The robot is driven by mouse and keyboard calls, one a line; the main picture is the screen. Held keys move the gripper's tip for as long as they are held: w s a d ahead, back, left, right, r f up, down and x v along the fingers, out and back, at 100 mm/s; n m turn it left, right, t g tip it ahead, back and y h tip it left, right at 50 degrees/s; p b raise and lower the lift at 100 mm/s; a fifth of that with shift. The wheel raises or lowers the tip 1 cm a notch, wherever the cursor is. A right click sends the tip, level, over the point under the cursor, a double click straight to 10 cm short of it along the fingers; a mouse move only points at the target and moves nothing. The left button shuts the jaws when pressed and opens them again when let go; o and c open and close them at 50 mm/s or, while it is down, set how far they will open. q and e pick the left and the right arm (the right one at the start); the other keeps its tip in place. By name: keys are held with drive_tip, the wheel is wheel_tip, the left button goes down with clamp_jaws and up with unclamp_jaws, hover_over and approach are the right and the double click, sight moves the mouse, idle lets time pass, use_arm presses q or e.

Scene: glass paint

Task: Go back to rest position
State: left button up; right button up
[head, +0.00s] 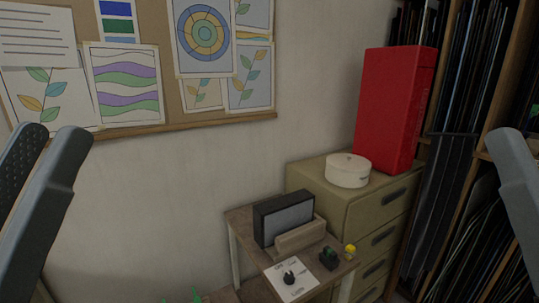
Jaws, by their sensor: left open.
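My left gripper (57,132) is at the left edge of the head view, raised in front of the wall. Its two fingers, one dark and ridged and one smooth grey, stand apart with nothing between them. Only one grey finger of my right gripper (516,165) shows at the right edge, in front of the shelves; the rest of it is out of frame. Neither gripper touches anything that I can see.
A small table (240,217) bears a dark box (283,219) and a dial card (292,280). Beside it, a drawer cabinet (332,185) bears a round white tin (347,171) and a tall red box (390,110). A pinboard (150,22) hangs on the wall. Shelves (465,100) fill the right.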

use_arm(q)
drive_tip(key=a+r+n+y+p, duration=0.3)
drive_tip(key=r+y+p, duration=0.3)
drive_tip(key=r+p, duration=3.2)
wheel_tip(320, 180, down, 48)
drive_tip(key=b, duration=4.7)
drive_tip(key=shift+a+r+t, duration=0.2)
drive_tip(key=shift+t, duration=0.2)
